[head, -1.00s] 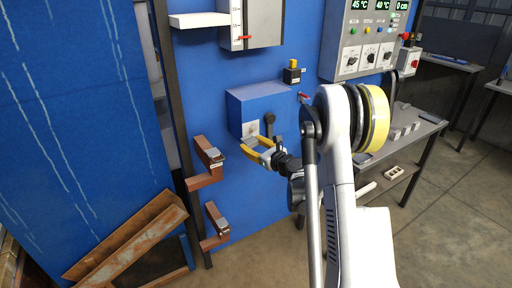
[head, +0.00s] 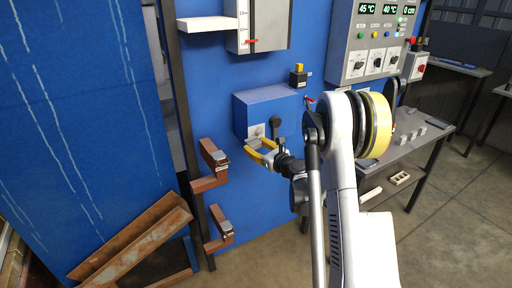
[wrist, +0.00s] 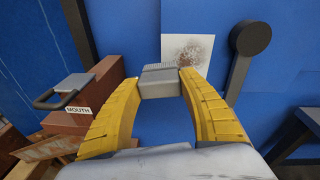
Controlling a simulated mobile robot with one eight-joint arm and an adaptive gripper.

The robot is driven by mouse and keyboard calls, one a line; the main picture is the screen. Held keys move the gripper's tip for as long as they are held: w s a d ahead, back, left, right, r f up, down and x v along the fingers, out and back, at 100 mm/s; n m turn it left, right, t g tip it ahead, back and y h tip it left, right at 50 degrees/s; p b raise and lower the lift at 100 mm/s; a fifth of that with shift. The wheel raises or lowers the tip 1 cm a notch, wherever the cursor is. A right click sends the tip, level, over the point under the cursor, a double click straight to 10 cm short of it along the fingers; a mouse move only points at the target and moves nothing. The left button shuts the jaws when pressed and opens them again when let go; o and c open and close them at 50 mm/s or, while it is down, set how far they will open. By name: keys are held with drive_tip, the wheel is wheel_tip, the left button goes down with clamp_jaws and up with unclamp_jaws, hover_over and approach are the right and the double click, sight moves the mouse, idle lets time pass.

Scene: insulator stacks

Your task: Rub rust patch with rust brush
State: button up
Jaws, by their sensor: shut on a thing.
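The rust patch (wrist: 192,50) is a speckled brown area on a white plate on the blue wall box. In the wrist view the brush overlaps the lower left of the plate, just below the patch. I cannot tell whether they touch. In the head view my gripper (head: 262,153) is in front of the box's lower left, and the plate (head: 256,131) shows just above the fingers.
A dark round-headed lever (wrist: 250,40) is right of the plate. Brown brackets with grey handles (head: 212,160) stick out at left, one labelled MOUTH in the wrist view. Rusty beams (head: 140,240) lie lower left. A control panel (head: 372,40) and bench stand at right.

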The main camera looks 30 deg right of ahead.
drive_tip(key=shift+w, duration=0.65)
drive_tip(key=shift+w+d+b, duration=0.15)
drive_tip(key=shift+d+b, duration=0.5)
drive_tip(key=shift+d, duration=3.15)
drive_tip(key=shift+r, duration=0.5)
drive_tip(key=shift+a+b, duration=0.6)
drive_tip(key=shift+a, duration=3.25)
drive_tip(key=shift+r, duration=0.4)
drive_tip(key=shift+d, duration=3.75)
